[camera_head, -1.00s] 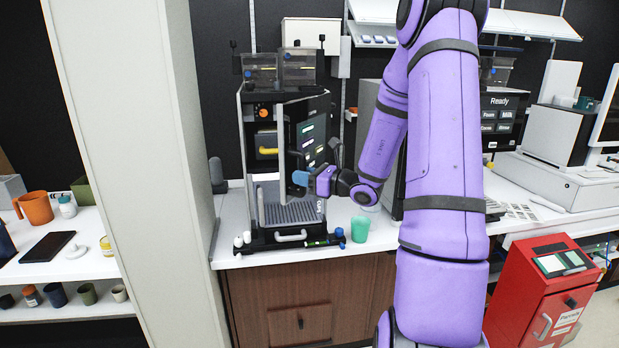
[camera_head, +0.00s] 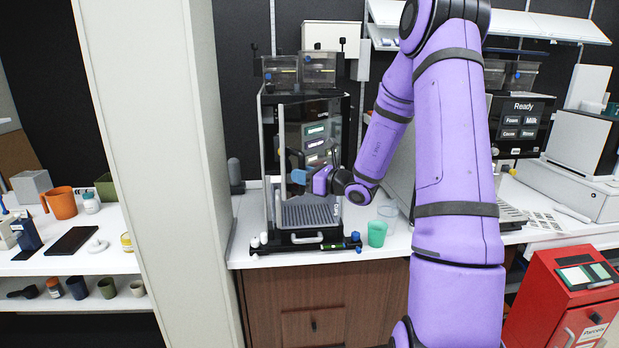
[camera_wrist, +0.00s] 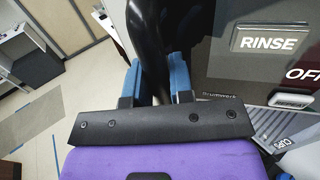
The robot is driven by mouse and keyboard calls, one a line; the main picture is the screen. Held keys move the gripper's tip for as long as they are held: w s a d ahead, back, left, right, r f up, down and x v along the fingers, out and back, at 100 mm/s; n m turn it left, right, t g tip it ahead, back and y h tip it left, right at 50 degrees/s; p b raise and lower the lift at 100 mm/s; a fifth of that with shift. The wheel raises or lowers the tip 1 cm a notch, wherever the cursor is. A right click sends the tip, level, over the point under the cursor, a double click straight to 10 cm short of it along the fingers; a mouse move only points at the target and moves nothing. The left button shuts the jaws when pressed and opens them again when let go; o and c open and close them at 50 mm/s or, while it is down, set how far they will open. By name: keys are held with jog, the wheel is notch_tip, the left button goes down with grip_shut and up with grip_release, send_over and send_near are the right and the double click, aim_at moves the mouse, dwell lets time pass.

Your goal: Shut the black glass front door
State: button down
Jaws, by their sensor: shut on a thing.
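The black glass front door (camera_head: 290,125) belongs to the coffee machine on the counter. In the head view it stands partly open, its pale free edge toward the left, with lit labels showing on or through it. My gripper (camera_head: 299,175) is in front of the door, reaching in from the right. In the wrist view my gripper (camera_wrist: 155,82) has its blue fingers on either side of a black curved bar, the door handle (camera_wrist: 149,38), and is shut on it. A panel marked RINSE (camera_wrist: 270,43) is to the right. The fingertips are partly hidden behind the handle.
The coffee machine (camera_head: 268,130) stands on the white counter (camera_head: 250,235). A green cup (camera_head: 377,234) and a clear cup (camera_head: 388,212) stand right of its base, below my arm. A tall pale partition (camera_head: 150,150) rises at left. A red cabinet (camera_head: 550,310) stands at right.

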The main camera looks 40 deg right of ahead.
jog(key=shift+w+a, duration=0.15)
jog(key=shift+w, duration=0.3)
jog(key=w+a, duration=0.1)
jog(key=w, duration=0.6)
dwell(0.4)
jog(key=c, duration=0.9)
grip_release()
jog(key=shift+a, duration=0.1)
jog(key=shift+s, duration=0.1)
